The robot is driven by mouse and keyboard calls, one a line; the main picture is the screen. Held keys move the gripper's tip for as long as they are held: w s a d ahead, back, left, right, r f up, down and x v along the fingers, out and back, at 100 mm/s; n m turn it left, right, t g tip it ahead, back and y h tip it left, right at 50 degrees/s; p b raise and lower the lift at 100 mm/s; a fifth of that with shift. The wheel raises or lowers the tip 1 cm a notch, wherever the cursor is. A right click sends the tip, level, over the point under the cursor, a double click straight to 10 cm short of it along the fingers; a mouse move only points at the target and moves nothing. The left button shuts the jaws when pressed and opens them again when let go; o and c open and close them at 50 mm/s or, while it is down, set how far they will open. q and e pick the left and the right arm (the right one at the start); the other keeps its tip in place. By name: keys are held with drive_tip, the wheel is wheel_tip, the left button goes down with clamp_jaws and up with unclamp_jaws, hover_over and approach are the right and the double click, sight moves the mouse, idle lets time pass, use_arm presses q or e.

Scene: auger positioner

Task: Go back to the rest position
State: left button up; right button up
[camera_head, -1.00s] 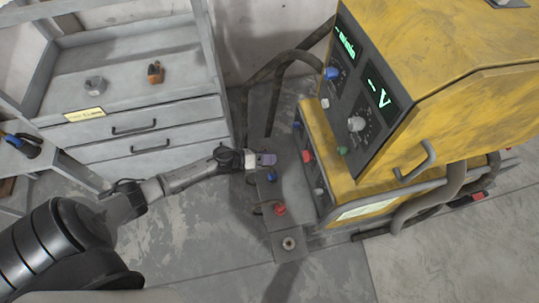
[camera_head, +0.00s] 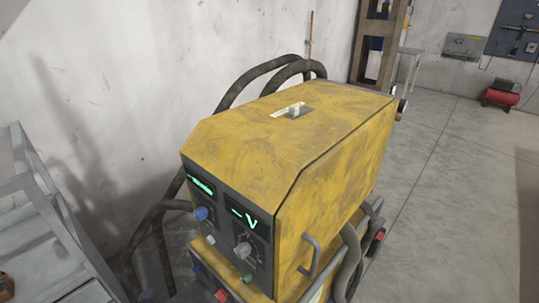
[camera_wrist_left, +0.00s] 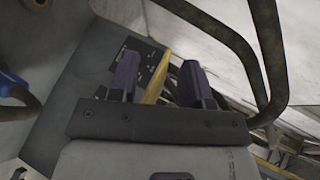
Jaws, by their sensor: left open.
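My left gripper (camera_wrist_left: 160,80) shows in the left wrist view, with its two dark fingers apart and nothing seen between them. Behind the fingers is a grey surface with a dark panel and a yellow strip, partly hidden by the gripper. In the head view neither gripper nor arm is visible. The yellow machine (camera_head: 285,150) with green displays and knobs on its front stands in the middle of that view.
Dark hoses (camera_head: 265,75) loop behind the machine, and thick hoses (camera_wrist_left: 262,60) run close to the gripper on the right. A grey shelf unit (camera_head: 45,200) stands at the left. Open concrete floor (camera_head: 450,170) lies to the right.

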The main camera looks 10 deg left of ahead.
use_arm(q)
drive_tip(key=s+d+r+n+g+h+p, duration=0.25)
drive_tip(key=s+d+r+n, duration=0.25)
drive_tip(key=s+d, duration=0.5)
drive_tip(key=s+d+r+n+g+h+p, duration=0.1)
drive_tip(key=s+d+r+n+g+h, duration=0.3)
drive_tip(key=s+d, duration=0.55)
drive_tip(key=s+d+n+g+p, duration=0.1)
drive_tip(key=s+d+g+p, duration=0.15)
drive_tip(key=s, duration=0.65)
wheel_tip(320, 180, up, 37)
drive_tip(key=p, duration=3.6)
drive_tip(key=shift+w+d+t, duration=0.15)
drive_tip(key=shift+w+t, duration=0.15)
drive_tip(key=shift+w, duration=0.15)
drive_tip(key=shift+f+y, duration=0.1)
drive_tip(key=shift+y, duration=0.15)
